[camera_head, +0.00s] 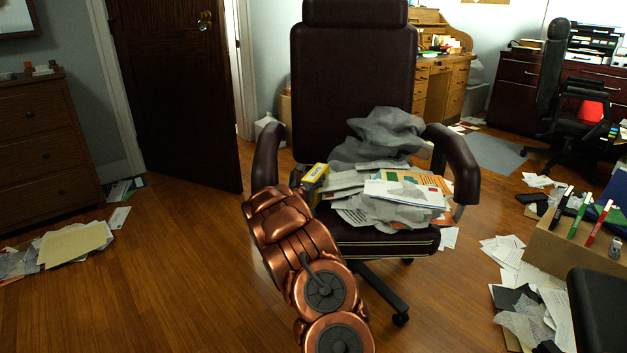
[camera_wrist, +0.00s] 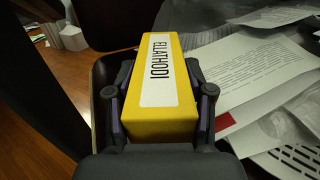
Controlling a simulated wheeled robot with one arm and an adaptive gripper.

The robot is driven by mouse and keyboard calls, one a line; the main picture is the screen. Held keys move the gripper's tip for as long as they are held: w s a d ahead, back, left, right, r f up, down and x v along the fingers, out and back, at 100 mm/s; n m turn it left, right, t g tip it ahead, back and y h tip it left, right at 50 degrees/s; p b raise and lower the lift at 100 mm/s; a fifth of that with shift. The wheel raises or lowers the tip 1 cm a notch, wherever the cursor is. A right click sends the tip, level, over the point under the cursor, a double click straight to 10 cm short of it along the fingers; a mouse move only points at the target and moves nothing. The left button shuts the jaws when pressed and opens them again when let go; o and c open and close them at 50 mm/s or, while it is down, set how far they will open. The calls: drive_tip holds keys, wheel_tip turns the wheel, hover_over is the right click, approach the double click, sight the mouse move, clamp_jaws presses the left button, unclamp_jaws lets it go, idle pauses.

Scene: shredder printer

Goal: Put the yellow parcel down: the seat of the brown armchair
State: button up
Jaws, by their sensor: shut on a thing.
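The yellow parcel (camera_head: 315,180) is a box with a white label, at the left side of the brown armchair's seat (camera_head: 390,242). It also shows in the wrist view (camera_wrist: 168,112), between the two fingers of my gripper (camera_wrist: 160,100), which is shut on it. The parcel is beside the left armrest and the papers; I cannot tell whether it touches the seat. In the head view my copper arm hides most of the gripper. The brown armchair (camera_head: 352,75) has a tall back and two armrests.
Loose papers (camera_head: 400,195) and a crumpled grey bag (camera_head: 380,138) cover much of the seat. Papers (camera_head: 75,245) lie on the floor at left. A cardboard box with markers (camera_head: 570,255) stands at right. The wood floor at front left is clear.

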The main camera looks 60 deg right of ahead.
drive_tip(key=o, duration=1.5)
drive_tip(key=shift+r, duration=0.15)
drive_tip(key=p+v, duration=0.2)
drive_tip(key=v, duration=1)
drive_tip(key=shift+p, duration=0.4)
